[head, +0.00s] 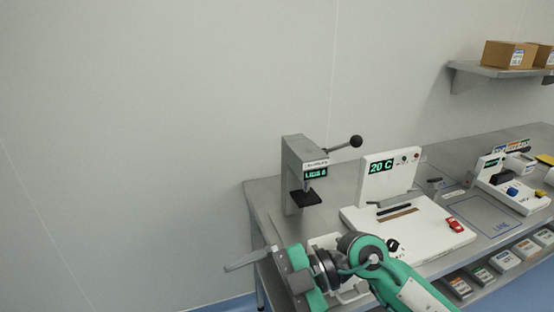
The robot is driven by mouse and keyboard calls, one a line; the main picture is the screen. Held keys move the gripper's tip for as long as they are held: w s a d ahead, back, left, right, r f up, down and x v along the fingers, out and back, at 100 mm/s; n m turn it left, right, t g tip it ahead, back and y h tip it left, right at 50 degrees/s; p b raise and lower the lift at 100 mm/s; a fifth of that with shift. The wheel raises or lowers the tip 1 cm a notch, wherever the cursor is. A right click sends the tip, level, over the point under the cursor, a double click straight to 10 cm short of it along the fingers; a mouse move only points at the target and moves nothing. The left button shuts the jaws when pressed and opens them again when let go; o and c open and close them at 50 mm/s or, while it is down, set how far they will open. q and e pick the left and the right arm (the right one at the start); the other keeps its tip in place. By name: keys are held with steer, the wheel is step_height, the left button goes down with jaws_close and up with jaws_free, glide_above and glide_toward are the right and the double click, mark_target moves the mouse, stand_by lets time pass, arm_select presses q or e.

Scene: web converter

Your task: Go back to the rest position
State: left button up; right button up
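One of my arms, green and grey, comes in from the bottom right and reaches left in front of the bench. I take it for my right arm. Its gripper (240,263) points left, past the bench's left end, over the floor. Only one grey finger shows clearly, so I cannot tell whether it is open or shut. Nothing is seen in it. My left gripper is not in view.
A grey bench (262,193) holds a press (294,165) with a black-knobbed lever, a white machine (378,180) reading "20 C", and a red item (454,225). Boxes (502,54) sit on a wall shelf. Several small boxes (503,260) lie below the bench top. The left side is clear.

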steer(key=w+d+r+m+t+y, duration=0.25)
steer(key=r+m+t+y, duration=0.25)
steer(key=r+t+y, duration=0.35)
steer(key=w+d+m+t+h, duration=0.6)
steer(key=d+m+t, duration=0.1)
steer(key=m+t, duration=0.65)
steer(key=d+f+m+g+h, duration=0.1)
steer(key=d+f+m+h, duration=0.4)
steer(key=d+f+h, duration=0.3)
steer(key=d+f+m+h, duration=0.5)
steer(key=f+h, duration=0.4)
steer(key=f, duration=0.2)
steer(key=s+d+f+n+g, duration=0.1)
steer(key=s+d+f+g, duration=0.1)
steer(key=s+f+g, duration=0.65)
steer(key=s+d+f+n+g, duration=0.15)
steer(key=s+f+g, duration=0.35)
steer(key=s+f, duration=0.65)
step_height(320, 180, down, 30)
steer(key=s, duration=0.2)
steer(key=s+d+f+g, duration=0.1)
steer(key=s+d+f, duration=0.1)
steer(key=s+f, duration=0.7)
steer(key=s+d+f+g, duration=0.1)
steer(key=s+d+f, duration=0.1)
steer(key=s+f, duration=0.7)
steer(key=shift+s+f, duration=0.2)
steer(key=shift+f, duration=0.3)
